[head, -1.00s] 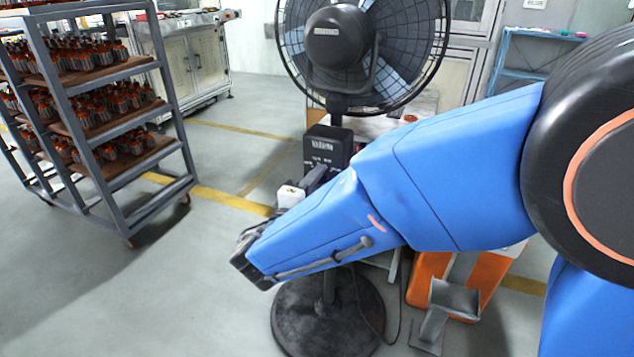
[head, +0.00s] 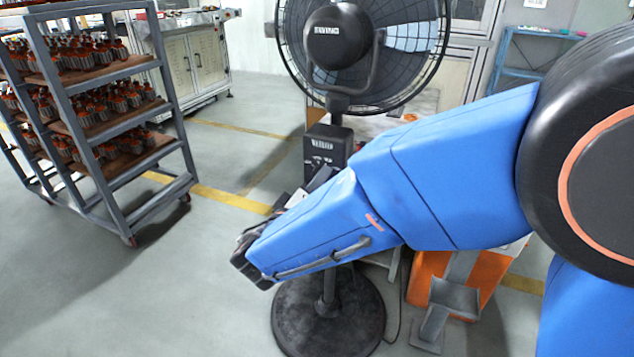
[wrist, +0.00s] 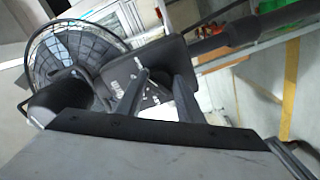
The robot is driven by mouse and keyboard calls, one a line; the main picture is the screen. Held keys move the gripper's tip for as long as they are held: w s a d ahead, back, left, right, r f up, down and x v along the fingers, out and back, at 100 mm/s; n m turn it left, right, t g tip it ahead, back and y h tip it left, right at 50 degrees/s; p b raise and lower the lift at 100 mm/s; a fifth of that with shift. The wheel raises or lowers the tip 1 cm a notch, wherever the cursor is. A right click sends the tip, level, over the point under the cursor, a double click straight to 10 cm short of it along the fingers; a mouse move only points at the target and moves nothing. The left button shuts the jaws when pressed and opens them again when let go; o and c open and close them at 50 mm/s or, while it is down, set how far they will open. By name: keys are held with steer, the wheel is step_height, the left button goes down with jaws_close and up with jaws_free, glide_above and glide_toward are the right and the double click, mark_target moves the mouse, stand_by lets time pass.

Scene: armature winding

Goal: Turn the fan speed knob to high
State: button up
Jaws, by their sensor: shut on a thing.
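The black pedestal fan (head: 336,38) stands in front of my arm, with its dark control box (head: 326,148) on the pole below the head. In the wrist view the control box (wrist: 118,78) has small pale markings on its face, tilted in the picture. My gripper (wrist: 161,76) reaches to this face, with its two dark fingers against it. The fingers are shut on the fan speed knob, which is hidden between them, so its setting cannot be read. In the head view my blue forearm covers most of the gripper.
A grey rack (head: 92,150) with trays of armatures stands at the left. The fan's round base (head: 328,318) is on the floor below my arm. An orange object (head: 432,285) stands right of the base. The floor between rack and fan is clear.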

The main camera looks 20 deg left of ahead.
steer(key=shift+f, duration=0.1)
steer(key=o, duration=1)
steer(key=s, duration=0.5)
steer(key=s+a, duration=0.1)
steer(key=s, duration=1.1)
steer(key=shift+s+a, duration=0.15)
steer(key=shift+s, duration=0.05)
